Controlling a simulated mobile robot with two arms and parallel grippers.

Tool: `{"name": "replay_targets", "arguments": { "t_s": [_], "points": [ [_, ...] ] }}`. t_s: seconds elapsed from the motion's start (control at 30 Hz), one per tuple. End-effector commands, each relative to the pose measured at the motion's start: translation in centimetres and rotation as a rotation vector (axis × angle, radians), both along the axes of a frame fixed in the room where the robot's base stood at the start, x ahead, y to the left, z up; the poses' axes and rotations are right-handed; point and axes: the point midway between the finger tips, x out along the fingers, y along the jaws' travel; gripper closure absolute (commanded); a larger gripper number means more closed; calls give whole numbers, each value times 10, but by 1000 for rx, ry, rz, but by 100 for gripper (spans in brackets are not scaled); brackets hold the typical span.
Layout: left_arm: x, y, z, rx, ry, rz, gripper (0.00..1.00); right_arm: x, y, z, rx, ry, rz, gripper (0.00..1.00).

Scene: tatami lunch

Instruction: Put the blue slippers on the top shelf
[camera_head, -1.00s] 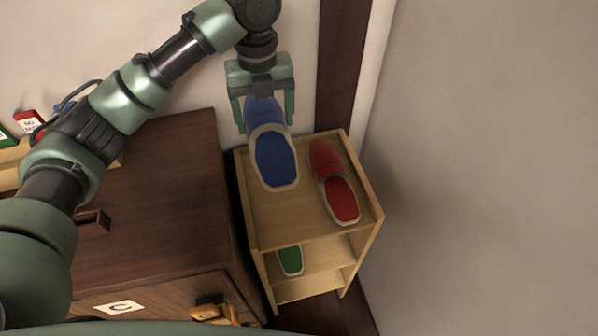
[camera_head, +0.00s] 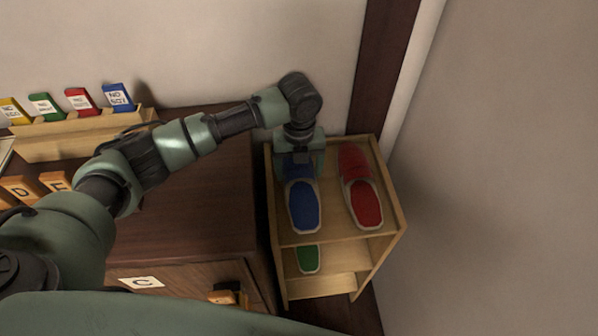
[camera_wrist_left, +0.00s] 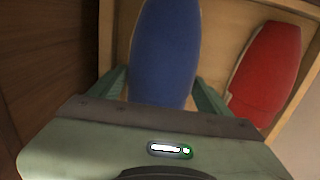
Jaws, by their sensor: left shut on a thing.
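A blue slipper (camera_head: 303,206) is at the left side of the top shelf (camera_head: 335,225) of the small wooden rack, toe toward the wall. My left gripper (camera_head: 300,172) is over its toe end and shut on it. In the left wrist view the blue slipper (camera_wrist_left: 165,50) lies between the two fingers. It seems to be at or very near the shelf surface; I cannot tell whether it touches. Only one blue slipper shows. My right gripper is not in view.
A red slipper (camera_head: 366,203) is just right of the blue one on the top shelf. A green slipper (camera_head: 307,258) is on the level below. A dark wooden cabinet (camera_head: 200,220) stands left of the rack, and a wall (camera_head: 500,180) is on the right.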

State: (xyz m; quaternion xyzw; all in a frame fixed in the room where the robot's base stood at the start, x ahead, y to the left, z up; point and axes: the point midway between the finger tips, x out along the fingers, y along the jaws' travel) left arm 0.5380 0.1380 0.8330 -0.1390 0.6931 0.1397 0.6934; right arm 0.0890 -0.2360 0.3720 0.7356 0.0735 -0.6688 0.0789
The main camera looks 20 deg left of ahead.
Motion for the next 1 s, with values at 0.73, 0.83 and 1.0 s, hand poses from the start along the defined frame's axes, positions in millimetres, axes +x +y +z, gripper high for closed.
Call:
{"name": "replay_targets", "arguments": {
  "t_s": [0.73, 0.83, 1.0],
  "points": [
    [0, 0, -19, -1, 0, 0, 13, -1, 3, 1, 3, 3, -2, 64],
    [0, 0, -18, -1, -1, 0, 13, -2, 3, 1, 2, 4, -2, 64],
    [1, 0, -1, -1, -4, 0, 13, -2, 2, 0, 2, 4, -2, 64]
  ]
}}
